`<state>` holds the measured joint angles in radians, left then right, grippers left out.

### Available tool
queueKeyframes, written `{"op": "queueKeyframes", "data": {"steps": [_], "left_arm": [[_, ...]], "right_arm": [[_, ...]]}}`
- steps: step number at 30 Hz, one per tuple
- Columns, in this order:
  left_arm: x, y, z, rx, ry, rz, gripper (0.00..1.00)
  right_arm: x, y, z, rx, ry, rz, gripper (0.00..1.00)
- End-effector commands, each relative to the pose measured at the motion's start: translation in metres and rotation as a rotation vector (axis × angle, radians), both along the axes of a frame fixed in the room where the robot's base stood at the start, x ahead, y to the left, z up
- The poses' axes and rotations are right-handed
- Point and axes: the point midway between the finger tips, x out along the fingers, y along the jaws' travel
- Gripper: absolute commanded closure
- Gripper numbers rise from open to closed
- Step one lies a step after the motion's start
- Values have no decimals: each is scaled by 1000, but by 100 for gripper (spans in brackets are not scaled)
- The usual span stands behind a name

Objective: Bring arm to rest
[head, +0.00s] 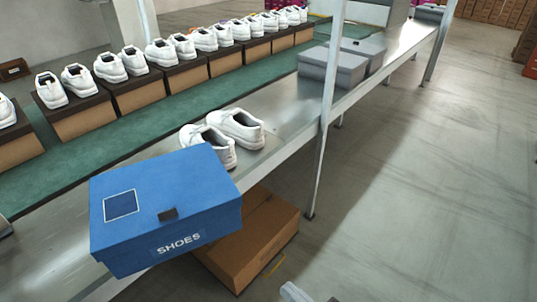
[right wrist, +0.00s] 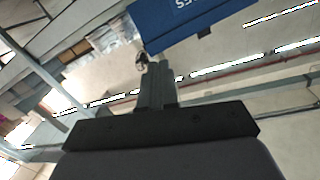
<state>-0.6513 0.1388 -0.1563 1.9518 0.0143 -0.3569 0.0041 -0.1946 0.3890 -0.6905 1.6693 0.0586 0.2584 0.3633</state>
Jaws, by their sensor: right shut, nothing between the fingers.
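My right gripper (right wrist: 148,72) is shut and empty in the right wrist view, pointing up in that picture. It is apart from the blue shoe box (right wrist: 178,18), part of which shows at the top. In the head view only a pale part of my right arm shows at the bottom edge, clear of the bench. The blue shoe box (head: 150,205) has its lid shut and sits at the near bench edge, lettered SHOES. A pair of white shoes (head: 237,128) stands on the bench just behind it. My left gripper is not in view.
The metal bench (head: 285,110) runs to the far right, with grey boxes (head: 333,67) on it. A brown carton (head: 262,240) is below. White shoes on brown boxes (head: 85,117) line the green belt (head: 140,140). A metal post (head: 325,130) stands mid-view. The right floor is clear.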

Motion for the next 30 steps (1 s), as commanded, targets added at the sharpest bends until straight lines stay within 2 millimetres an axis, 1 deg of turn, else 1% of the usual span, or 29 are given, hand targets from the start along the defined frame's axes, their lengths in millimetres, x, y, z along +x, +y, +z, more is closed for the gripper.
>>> {"op": "queueKeyframes", "data": {"steps": [1, 7, 11, 14, 15, 17, 18, 23, 24, 25, 30], "left_arm": [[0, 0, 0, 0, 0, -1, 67], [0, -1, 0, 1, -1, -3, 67], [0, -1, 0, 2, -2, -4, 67], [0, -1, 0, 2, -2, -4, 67], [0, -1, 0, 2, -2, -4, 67], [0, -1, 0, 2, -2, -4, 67], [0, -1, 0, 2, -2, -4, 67], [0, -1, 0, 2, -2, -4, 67], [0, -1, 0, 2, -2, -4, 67], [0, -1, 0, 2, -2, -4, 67], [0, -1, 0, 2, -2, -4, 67]], "right_arm": [[-2, -16, -9, -49, -1, 10, 100], [-7, -75, -34, -214, -1, 43, 100], [-12, -108, -46, -350, 49, -48, 100], [-17, -140, -55, -476, 93, -110, 100], [-20, -154, -58, -528, 113, -131, 100], [-27, -175, -62, -609, 144, -161, 100], [-31, -190, -65, -661, 167, -178, 100], [-56, -249, -69, -879, 263, -234, 100], [-59, -251, -70, -886, 282, -248, 100], [-58, -241, -72, -849, 288, -260, 100], [-59, -206, -74, -708, 341, -330, 100]]}}
